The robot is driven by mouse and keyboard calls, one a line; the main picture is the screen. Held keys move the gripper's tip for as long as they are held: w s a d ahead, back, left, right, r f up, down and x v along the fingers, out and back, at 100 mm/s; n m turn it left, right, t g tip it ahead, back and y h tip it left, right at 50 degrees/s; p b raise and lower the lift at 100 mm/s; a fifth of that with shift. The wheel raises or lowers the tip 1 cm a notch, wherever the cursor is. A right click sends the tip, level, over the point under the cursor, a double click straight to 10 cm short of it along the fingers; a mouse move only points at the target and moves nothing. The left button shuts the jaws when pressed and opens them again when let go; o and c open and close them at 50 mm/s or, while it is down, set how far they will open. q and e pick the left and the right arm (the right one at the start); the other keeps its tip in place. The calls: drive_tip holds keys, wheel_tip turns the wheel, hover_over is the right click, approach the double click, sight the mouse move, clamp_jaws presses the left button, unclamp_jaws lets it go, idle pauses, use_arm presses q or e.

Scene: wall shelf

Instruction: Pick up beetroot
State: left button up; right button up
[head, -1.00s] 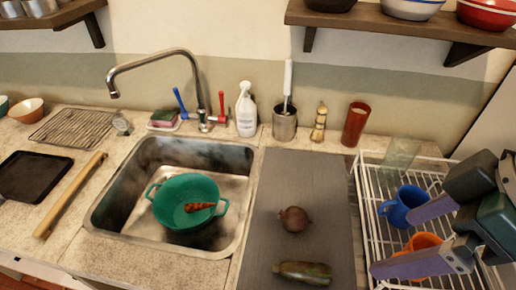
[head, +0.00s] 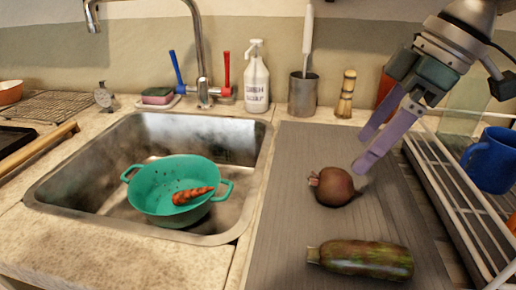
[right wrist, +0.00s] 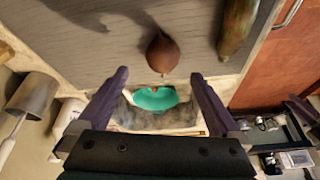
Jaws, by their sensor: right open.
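The beetroot (head: 335,187) is round and dark reddish-brown with a short stem stub on its left. It lies on the grey ribbed mat (head: 290,150) right of the sink. My right gripper (head: 362,152) is open and empty, above and just right of the beetroot, its purple fingers pointing down and left. In the right wrist view the beetroot (right wrist: 162,53) lies ahead of the open fingers (right wrist: 158,75), not between them. My left gripper is not in view.
A zucchini (head: 362,260) lies in front of the beetroot. A green colander (head: 165,190) holding a carrot (head: 192,195) sits in the sink (head: 90,160). A dish rack (head: 450,205) with a blue mug (head: 490,160) borders the mat. A steel holder (head: 303,95) and brush stand behind.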

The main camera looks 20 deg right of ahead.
sight(342, 173)
drive_tip(key=x, duration=0.7)
drive_tip(key=shift+s+a+f+b, duration=0.1)
drive_tip(key=shift+a+f+b, duration=0.2)
drive_tip(key=shift+f+b, duration=0.1)
drive_tip(key=shift+c, duration=0.4)
drive_tip(key=c, duration=1.3)
drive_tip(key=shift+r, duration=0.1)
